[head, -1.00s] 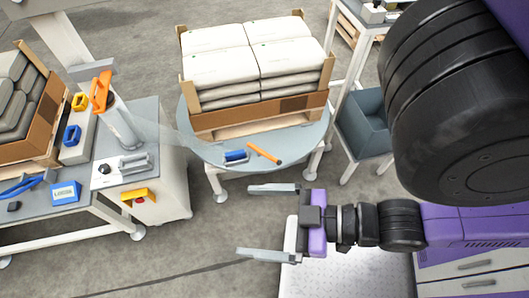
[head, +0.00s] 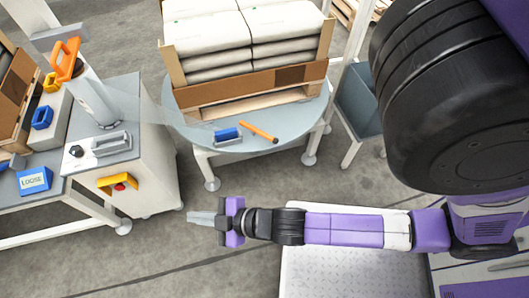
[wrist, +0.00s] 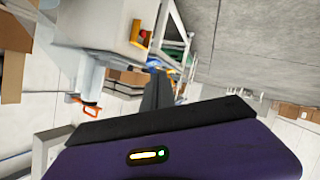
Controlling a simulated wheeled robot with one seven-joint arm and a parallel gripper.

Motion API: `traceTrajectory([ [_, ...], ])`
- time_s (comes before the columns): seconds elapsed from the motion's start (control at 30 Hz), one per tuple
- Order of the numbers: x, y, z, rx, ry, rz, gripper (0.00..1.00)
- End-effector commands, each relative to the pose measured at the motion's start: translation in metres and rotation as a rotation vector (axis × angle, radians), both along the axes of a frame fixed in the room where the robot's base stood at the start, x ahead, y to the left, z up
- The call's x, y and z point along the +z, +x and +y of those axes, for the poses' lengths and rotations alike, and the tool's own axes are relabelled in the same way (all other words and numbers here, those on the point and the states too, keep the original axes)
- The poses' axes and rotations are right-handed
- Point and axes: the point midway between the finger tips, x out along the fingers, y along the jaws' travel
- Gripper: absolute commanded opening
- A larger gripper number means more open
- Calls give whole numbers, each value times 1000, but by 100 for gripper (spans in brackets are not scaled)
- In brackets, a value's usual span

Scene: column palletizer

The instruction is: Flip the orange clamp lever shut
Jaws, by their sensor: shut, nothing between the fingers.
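An orange loop-shaped lever (head: 66,60) stands raised at the top of a tilted silver column (head: 97,103) on the grey cabinet at the left. In the wrist view, an orange loop (wrist: 88,109) shows at the end of a pale column, left of the fingers. My gripper (head: 190,217) is shut and empty, pointing left over open floor in front of the cabinet. It is well apart from the lever, lower and to its right in the head view. Its dark fingers (wrist: 157,90) also show together in the wrist view.
A round table (head: 290,143) bears stacked sacks (head: 206,38), a blue-handled tool (head: 228,134) and an orange stick (head: 258,131). The cabinet carries a metal handle (head: 110,143) and a yellow-framed red button (head: 119,186). Floor around my gripper is clear.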

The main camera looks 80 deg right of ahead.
Motion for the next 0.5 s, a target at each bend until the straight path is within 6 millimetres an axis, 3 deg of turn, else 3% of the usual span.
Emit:
traceTrajectory([
  [0.03,-34,13,-7,-3,-61,41,0],
  [0.2,-119,43,-41,-17,-307,235,0],
  [0.4,-198,66,-96,-53,-617,518,0],
  [0.5,-224,70,-127,-80,-778,690,0],
])
